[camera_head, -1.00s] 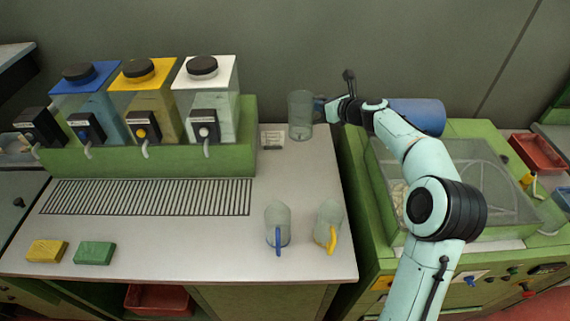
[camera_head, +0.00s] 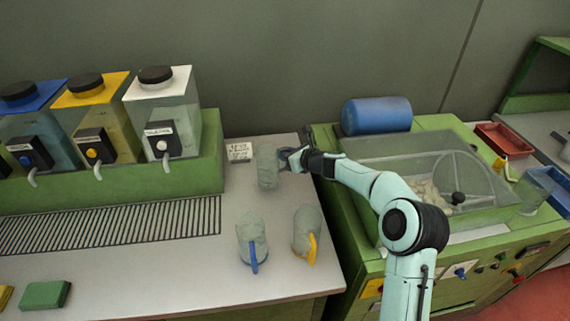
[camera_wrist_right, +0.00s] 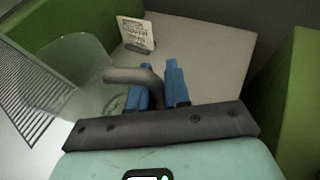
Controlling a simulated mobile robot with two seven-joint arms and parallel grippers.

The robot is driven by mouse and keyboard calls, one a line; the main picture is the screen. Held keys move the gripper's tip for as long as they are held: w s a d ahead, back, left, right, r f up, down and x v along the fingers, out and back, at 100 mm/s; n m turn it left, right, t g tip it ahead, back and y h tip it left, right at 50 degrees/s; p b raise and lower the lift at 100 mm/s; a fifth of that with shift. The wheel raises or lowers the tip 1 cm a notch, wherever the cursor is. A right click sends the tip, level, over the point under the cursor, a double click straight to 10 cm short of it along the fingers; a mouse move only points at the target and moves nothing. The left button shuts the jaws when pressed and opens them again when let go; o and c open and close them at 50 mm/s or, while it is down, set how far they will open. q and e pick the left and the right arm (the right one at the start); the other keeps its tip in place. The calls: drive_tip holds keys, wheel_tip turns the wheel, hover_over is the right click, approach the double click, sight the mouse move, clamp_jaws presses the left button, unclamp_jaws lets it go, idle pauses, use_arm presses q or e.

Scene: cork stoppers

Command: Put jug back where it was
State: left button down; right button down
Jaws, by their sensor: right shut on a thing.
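A clear jug with a grey handle (camera_head: 267,169) is upright at the back right of the white counter (camera_head: 190,270). I cannot tell whether its base touches the counter. My right gripper (camera_head: 287,157) is at the jug's right side, shut on its handle. In the right wrist view the clear jug (camera_wrist_right: 72,88) is left of the blue fingers (camera_wrist_right: 158,88), and its grey handle runs between them. A small sign card (camera_head: 239,151) stands just left of the jug. My left gripper is not in view.
A jug with a blue handle (camera_head: 252,236) and one with a yellow handle (camera_head: 305,234) stand in front. Dispensers, the nearest with a white lid (camera_head: 160,120), stand at left. A green machine (camera_head: 340,215) adjoins the counter's right edge. A green sponge (camera_head: 46,295) lies front left.

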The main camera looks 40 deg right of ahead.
drive_tip(key=shift+f+b, duration=0.35)
drive_tip(key=shift+f, duration=1.05)
drive_tip(key=shift+f, duration=0.2)
drive_tip(key=c, duration=1.1)
unclamp_jaws()
drive_tip(key=shift+r, duration=0.2)
drive_tip(key=shift+s+d+r, duration=0.1)
drive_tip(key=shift+s, duration=0.15)
drive_tip(key=shift+b+v, duration=1.1)
drive_tip(key=shift+v, duration=4.7)
